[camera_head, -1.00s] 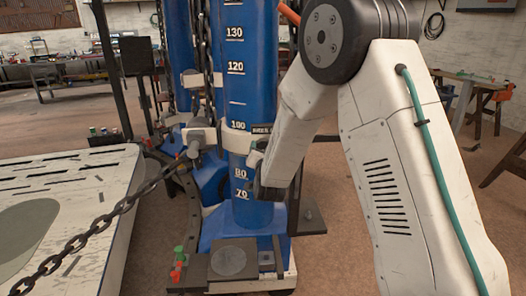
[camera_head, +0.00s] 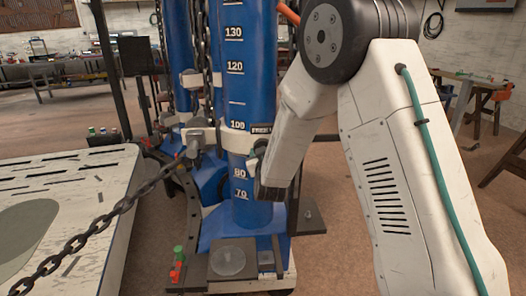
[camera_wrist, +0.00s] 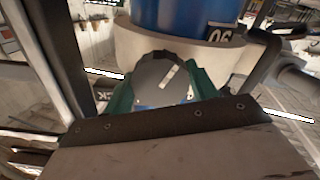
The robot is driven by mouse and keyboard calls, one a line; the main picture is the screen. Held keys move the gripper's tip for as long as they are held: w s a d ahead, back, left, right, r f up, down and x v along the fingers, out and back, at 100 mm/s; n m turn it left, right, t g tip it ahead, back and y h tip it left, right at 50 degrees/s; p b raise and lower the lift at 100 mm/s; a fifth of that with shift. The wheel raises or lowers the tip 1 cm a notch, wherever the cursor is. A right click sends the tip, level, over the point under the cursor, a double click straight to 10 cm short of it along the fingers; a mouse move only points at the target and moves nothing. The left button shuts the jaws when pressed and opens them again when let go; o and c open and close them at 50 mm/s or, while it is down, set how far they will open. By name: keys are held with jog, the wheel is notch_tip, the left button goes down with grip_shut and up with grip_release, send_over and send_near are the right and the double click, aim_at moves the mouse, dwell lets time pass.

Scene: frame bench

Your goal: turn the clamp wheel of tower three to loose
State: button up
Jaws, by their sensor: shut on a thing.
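The blue tower (camera_head: 249,60) with a white number scale stands upright in the middle of the head view. A white clamp collar (camera_head: 236,142) wraps it. In the wrist view the collar (camera_wrist: 122,42) shows below the blue column (camera_wrist: 185,15). The clamp wheel (camera_wrist: 155,78) is dark, with a short pale mark tilted on its face. My gripper (camera_wrist: 162,88) has its green fingers on both sides of the wheel, shut on it. In the head view the wheel and fingertips are largely hidden by my wrist. I cannot read the tower's number.
A dark chain (camera_head: 100,225) runs from beside the tower to the lower left, over a slotted pale table (camera_head: 100,190). Another blue tower (camera_head: 178,60) stands behind. Small green and red pieces (camera_head: 178,262) are at the tower's foot.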

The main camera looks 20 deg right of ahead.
jog(key=shift+n, duration=0.5)
jog(key=o, duration=1)
jog(key=v, duration=0.8)
